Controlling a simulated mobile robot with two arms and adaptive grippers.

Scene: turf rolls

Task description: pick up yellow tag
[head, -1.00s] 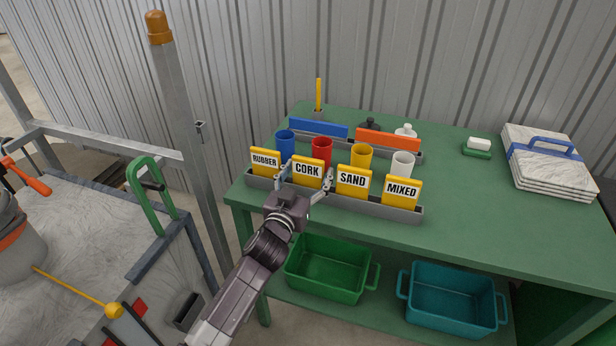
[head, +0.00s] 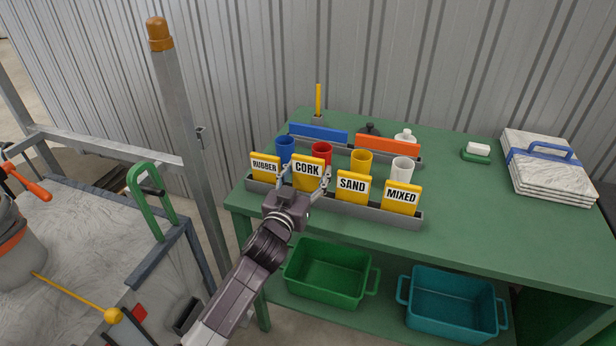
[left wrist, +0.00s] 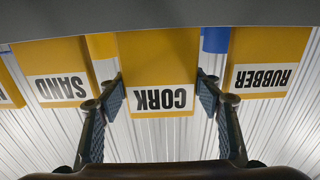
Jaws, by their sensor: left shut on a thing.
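Several yellow tags with black lettering stand along the grey rack (head: 365,208) at the front of the green table. My left gripper (head: 308,178) is shut on the yellow CORK tag (head: 309,161), with one finger on each side edge. In the left wrist view, which is upside down, the CORK tag (left wrist: 157,58) sits between the two fingertips (left wrist: 160,93). It stands slightly higher than the RUBBER tag (head: 265,167), SAND tag (head: 352,187) and MIXED tag (head: 401,197). My right gripper is not in view.
Blue (head: 285,148), red (head: 321,151), yellow (head: 361,161) and white (head: 403,170) cups stand close behind the tags. Green (head: 328,274) and teal (head: 452,308) bins lie below. A metal post (head: 185,130) rises left of the table.

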